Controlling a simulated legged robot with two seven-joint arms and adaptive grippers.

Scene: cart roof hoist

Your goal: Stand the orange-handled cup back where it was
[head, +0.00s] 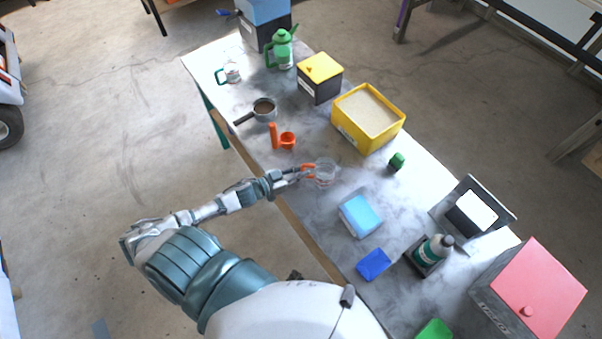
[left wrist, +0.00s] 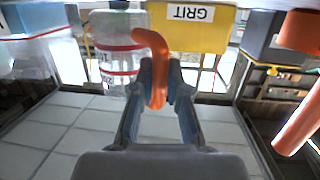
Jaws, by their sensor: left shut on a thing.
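The orange-handled cup (head: 326,173) is clear, with an orange handle, at the near side of the grey table's middle. My left gripper (head: 302,171) reaches over the table's near edge and is shut on the handle, with the cup to its right. In the left wrist view, which is upside down, the fingers (left wrist: 160,85) close on the orange handle, and the clear cup body (left wrist: 118,55) with red rings is beside them. The cup looks roughly upright. I cannot tell whether its base touches the table. My right gripper is not in view.
An orange scoop-like thing (head: 287,140) and a dark-handled pan (head: 264,108) lie farther left. A yellow GRIT bin (head: 396,137) is behind the cup. A green-handled cup (head: 231,72) stands far left.

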